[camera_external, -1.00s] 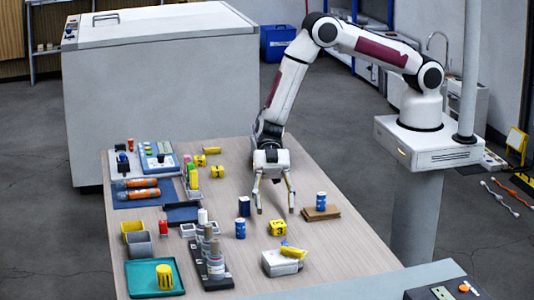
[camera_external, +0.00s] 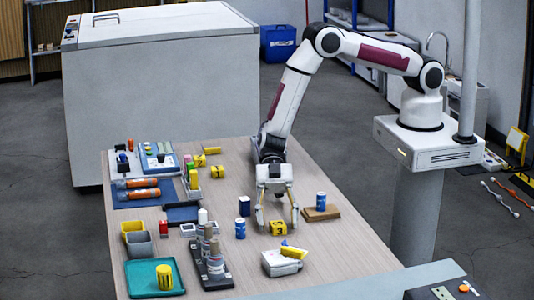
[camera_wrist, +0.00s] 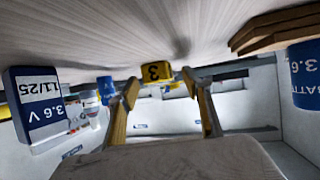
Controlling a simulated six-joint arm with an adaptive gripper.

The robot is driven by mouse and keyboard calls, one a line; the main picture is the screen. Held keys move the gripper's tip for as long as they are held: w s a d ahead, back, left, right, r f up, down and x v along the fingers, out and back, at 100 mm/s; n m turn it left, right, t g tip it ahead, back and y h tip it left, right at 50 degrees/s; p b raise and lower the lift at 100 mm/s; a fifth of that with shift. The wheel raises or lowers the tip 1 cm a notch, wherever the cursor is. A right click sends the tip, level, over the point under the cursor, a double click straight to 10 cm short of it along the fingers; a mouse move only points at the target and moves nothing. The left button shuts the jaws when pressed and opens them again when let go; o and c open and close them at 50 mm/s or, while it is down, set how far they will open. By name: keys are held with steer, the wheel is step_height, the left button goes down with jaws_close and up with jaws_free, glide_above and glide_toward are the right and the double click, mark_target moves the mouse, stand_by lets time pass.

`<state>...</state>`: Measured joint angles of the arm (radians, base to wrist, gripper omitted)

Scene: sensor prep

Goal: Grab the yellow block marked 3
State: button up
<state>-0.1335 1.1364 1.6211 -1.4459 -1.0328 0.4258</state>
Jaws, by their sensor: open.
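My gripper (camera_external: 277,222) is open, pointing down, with one finger on each side of the block in the external view. In the wrist view the open fingers of my gripper (camera_wrist: 161,84) frame the block with nothing held. I cannot tell whether either finger touches it.
A blue can (camera_external: 240,229) and dark blue box (camera_external: 244,206) stand to the left. Another blue can (camera_external: 321,198) stands on brown boards (camera_external: 332,214) to the right. The white box (camera_external: 280,265) with a yellow item is just in front. Other yellow blocks (camera_external: 217,171) lie farther back.

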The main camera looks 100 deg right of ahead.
steer(key=c, duration=1.2)
steer(key=shift+o, duration=0.2)
step_height(320, 180, up, 10)
stand_by(0.6)
